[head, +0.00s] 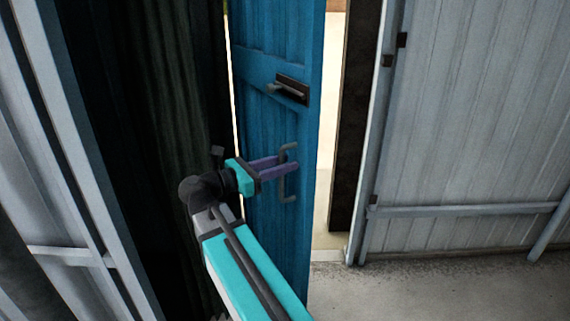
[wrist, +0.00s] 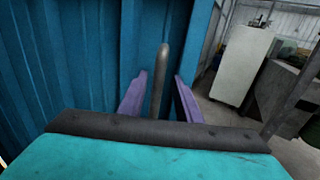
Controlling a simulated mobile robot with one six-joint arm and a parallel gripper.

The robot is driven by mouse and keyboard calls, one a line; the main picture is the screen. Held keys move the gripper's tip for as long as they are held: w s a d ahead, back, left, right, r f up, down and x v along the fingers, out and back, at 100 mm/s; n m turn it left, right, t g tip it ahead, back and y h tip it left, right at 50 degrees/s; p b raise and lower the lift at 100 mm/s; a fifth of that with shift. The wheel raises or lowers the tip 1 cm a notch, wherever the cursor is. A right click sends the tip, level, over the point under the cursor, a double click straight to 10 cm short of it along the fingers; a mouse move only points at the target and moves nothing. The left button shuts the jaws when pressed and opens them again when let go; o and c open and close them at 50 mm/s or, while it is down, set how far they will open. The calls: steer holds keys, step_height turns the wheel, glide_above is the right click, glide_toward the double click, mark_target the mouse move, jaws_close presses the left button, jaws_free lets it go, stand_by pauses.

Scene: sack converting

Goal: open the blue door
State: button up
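The blue door (head: 272,225) is made of vertical boards and stands ajar, with a bright gap along its right side in the head view. It fills the left of the wrist view (wrist: 60,70). A dark plate with a lever handle (head: 291,88) is on its upper part. Below is a grey pull handle (head: 287,190), whose bar shows upright in the wrist view (wrist: 160,75). My gripper (head: 290,163) has its purple fingers on either side of this bar. In the wrist view (wrist: 162,78) gaps show between bar and fingers, so it looks open around the handle.
A dark post (head: 352,120) and a pale panelled wall (head: 470,130) stand right of the gap. Dark curtain-like strips (head: 165,100) hang at the left. Past the door's edge, the wrist view shows a white cabinet (wrist: 243,62) and clear floor.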

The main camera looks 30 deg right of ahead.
steer(key=shift+w+a, duration=0.1)
steer(key=a, duration=1.3)
steer(key=shift+a, duration=0.3)
steer(key=shift+d, duration=0.1)
stand_by(0.4)
